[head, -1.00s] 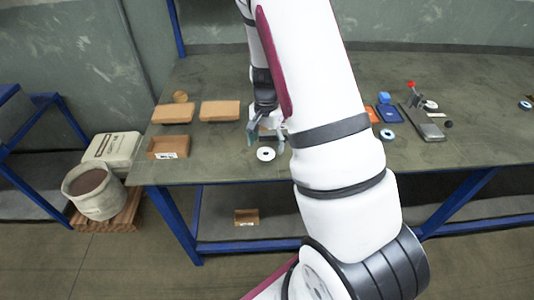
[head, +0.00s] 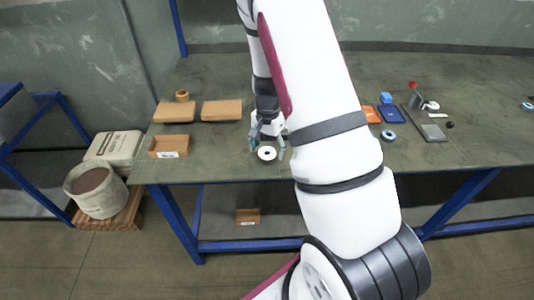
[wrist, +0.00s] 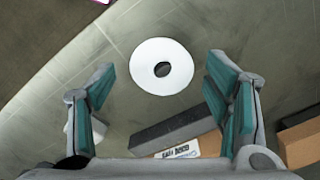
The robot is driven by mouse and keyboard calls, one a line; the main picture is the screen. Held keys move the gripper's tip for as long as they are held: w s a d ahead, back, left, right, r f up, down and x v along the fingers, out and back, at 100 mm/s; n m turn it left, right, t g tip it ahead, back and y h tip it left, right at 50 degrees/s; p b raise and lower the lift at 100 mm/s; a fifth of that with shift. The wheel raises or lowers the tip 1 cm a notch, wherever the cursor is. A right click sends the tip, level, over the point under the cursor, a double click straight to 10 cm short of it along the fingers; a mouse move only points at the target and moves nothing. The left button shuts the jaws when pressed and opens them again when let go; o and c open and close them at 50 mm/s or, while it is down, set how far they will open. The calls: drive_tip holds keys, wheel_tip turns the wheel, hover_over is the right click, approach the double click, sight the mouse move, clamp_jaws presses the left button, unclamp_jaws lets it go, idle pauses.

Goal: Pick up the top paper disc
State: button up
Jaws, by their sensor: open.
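The white paper disc (head: 267,153) with a dark centre hole lies near the front edge of the table. It also shows in the wrist view (wrist: 145,66), flat and whole, beyond the fingertips. Whether other discs lie under it cannot be told. My gripper (head: 268,148) is open and empty, right at the disc in the head view. In the wrist view my gripper (wrist: 158,88) has its teal finger pads apart, one to each side of the disc, not touching it.

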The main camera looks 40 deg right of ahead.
drive_tip(key=c, duration=0.8)
drive_tip(key=shift+c, duration=0.2)
